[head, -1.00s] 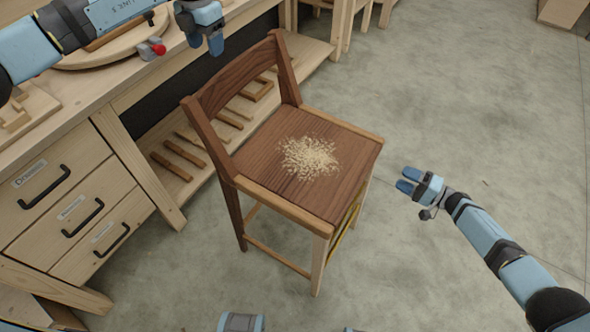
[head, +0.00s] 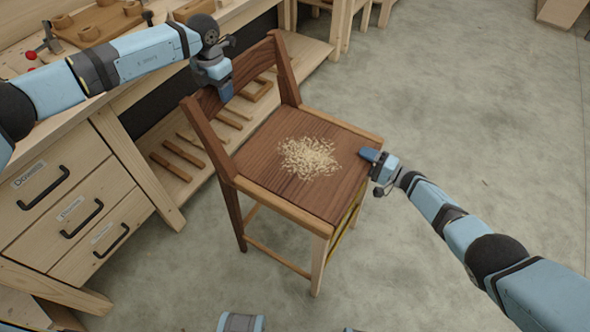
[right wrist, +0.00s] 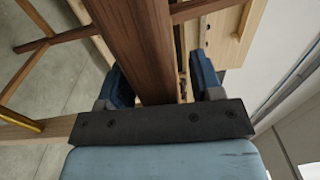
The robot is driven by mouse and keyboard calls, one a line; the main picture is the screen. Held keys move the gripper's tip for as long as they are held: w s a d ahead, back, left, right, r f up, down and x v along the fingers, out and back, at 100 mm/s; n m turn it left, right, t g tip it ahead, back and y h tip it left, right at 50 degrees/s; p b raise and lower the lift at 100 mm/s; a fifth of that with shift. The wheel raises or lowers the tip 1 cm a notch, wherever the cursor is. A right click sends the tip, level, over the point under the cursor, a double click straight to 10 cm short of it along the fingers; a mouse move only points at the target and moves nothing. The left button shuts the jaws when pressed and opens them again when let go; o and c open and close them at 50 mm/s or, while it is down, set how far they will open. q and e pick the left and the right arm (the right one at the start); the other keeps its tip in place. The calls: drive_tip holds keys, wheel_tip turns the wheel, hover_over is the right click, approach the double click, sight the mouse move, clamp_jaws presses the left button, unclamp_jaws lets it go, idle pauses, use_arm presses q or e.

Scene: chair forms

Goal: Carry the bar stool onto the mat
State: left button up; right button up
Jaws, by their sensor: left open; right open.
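The bar stool (head: 330,195) stands upright on the floor, with a dark brown seat and backrest and lighter front legs. My left gripper (head: 225,90) is at the top rail of the backrest, its fingers partly hidden. My right gripper (head: 369,155) is at the right edge of the seat. In the right wrist view its open fingers (right wrist: 160,85) stand on either side of a dark wooden part of the stool (right wrist: 135,45), with a gap showing at the right finger. I see no mat in these views.
Pale shavings (head: 308,157) lie on the seat. A workbench (head: 150,190) with drawers and a low shelf of wood pieces stands close behind and left of the stool. The concrete floor (head: 470,110) to the right is clear.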

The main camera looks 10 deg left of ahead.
use_arm(q)
drive_tip(key=shift+f, duration=0.15)
use_arm(e)
drive_tip(key=shift+a, duration=0.15)
use_arm(q)
clamp_jaws()
use_arm(e)
clamp_jaws()
idle(1.0)
use_arm(q)
drive_tip(key=shift+w+r, duration=0.15)
drive_tip(key=shift+r, duration=0.15)
use_arm(e)
drive_tip(key=shift+w+r, duration=0.2)
drive_tip(key=shift+r, duration=0.1)
